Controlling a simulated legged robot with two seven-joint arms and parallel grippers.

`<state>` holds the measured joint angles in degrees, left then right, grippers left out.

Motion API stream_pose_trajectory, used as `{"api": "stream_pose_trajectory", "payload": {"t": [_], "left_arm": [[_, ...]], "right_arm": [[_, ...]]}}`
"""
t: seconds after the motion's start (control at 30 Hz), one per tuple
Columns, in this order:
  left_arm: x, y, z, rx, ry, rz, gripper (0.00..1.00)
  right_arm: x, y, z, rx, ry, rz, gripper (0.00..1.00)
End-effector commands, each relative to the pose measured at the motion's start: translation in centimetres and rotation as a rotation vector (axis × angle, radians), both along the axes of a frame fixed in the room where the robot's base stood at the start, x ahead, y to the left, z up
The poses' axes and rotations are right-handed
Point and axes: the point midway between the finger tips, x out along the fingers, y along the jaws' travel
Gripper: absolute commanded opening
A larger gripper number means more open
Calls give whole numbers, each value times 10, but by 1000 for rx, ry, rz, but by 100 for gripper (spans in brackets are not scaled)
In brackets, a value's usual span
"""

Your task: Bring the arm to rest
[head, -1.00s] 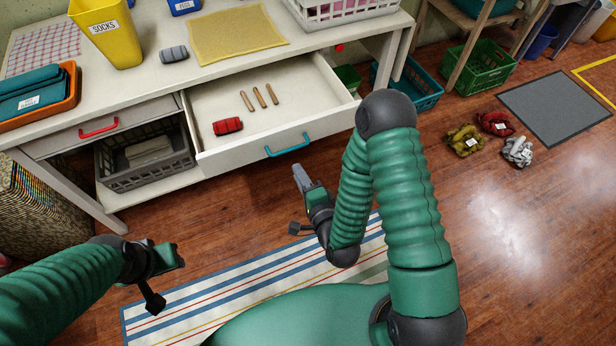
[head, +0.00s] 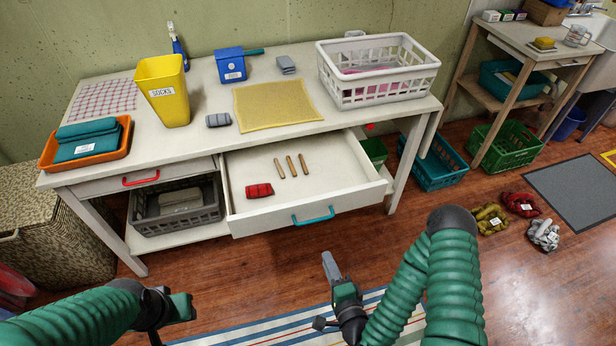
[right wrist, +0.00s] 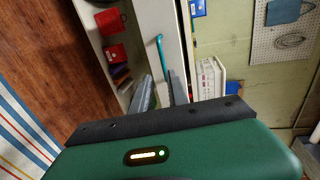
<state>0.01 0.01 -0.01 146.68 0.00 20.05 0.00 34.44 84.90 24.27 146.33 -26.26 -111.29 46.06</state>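My right arm (head: 455,275) comes in at the bottom right, bent at the elbow. My right gripper (head: 331,268) hangs over the floor in front of the open drawer (head: 262,212), apart from it and empty. In the right wrist view its two grey fingers (right wrist: 159,93) stand apart with a gap between them. My left arm (head: 85,318) reaches in from the lower left. My left gripper (head: 180,308) is over the floor left of the mat, with nothing seen in it; its finger gap does not show clearly.
The drawer, with a teal handle (head: 313,216), juts from the white table (head: 200,138) and holds a red roll (head: 259,190) and several wooden sticks. A striped mat (head: 255,328) lies below. Rolled bundles (head: 490,219) lie on the floor at right. Open floor surrounds the grippers.

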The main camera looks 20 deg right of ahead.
Motion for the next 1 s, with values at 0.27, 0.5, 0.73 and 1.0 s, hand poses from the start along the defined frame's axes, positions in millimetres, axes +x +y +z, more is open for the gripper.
{"api": "stream_pose_trajectory", "payload": {"t": [0.27,0.5,0.73,1.0], "left_arm": [[0,0,24,0,0,0,36],[0,0,56,0,0,0,36],[0,0,81,0,0,0,36],[0,0,85,0,0,0,36]], "right_arm": [[17,20,4,-379,160,339,20],[8,-17,45,-981,516,753,20],[-42,-41,146,-1191,783,1005,20],[-77,-36,180,-1181,852,1130,20]]}}
